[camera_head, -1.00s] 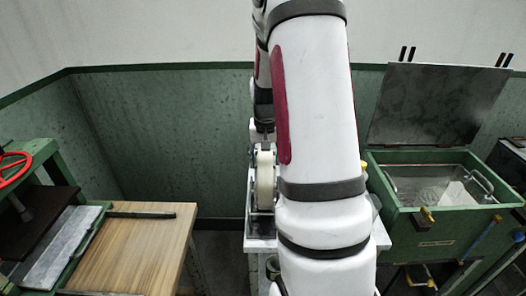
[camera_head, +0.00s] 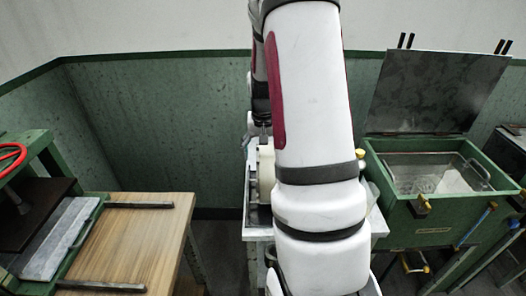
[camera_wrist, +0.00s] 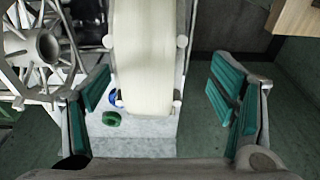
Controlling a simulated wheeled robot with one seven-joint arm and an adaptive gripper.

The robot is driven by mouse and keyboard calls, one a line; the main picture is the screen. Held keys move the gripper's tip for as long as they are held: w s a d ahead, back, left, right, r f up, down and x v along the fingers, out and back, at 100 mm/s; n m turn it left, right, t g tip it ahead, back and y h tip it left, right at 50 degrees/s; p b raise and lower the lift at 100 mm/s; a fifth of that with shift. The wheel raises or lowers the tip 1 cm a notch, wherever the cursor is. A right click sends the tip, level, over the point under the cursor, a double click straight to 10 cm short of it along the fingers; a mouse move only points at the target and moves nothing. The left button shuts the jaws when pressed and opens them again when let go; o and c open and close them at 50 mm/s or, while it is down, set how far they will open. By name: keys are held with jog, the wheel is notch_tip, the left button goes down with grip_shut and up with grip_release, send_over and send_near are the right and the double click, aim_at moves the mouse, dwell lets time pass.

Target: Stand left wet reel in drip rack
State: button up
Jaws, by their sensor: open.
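A pale, broad wheel-shaped reel (camera_wrist: 145,50) stands on edge in the wrist view, with small round-ended pins at its sides. It also shows in the head view (camera_head: 265,172), partly behind my arm. My gripper (camera_wrist: 158,85) is open, with one green-padded finger to each side of the reel's picture. A wider gap shows on the right, and I see no contact with the right finger. A grey spoked frame with a hub (camera_wrist: 38,45) lies to the left. I cannot tell which parts belong to the drip rack.
The reel is at a light grey stand (camera_head: 257,234). A wooden-topped bench (camera_head: 135,240) is at left. A green basin (camera_head: 425,222) with a raised lid (camera_head: 435,92) is at right. A green ring (camera_wrist: 111,118) and a blue ring lie near the reel's lower edge.

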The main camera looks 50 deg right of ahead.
jog(key=shift+r, duration=0.1)
notch_tip(320, 180, up, 12)
jog(key=s+a, duration=0.1)
jog(key=shift+a, duration=0.2)
jog(key=shift+s, duration=0.1)
dwell(0.5)
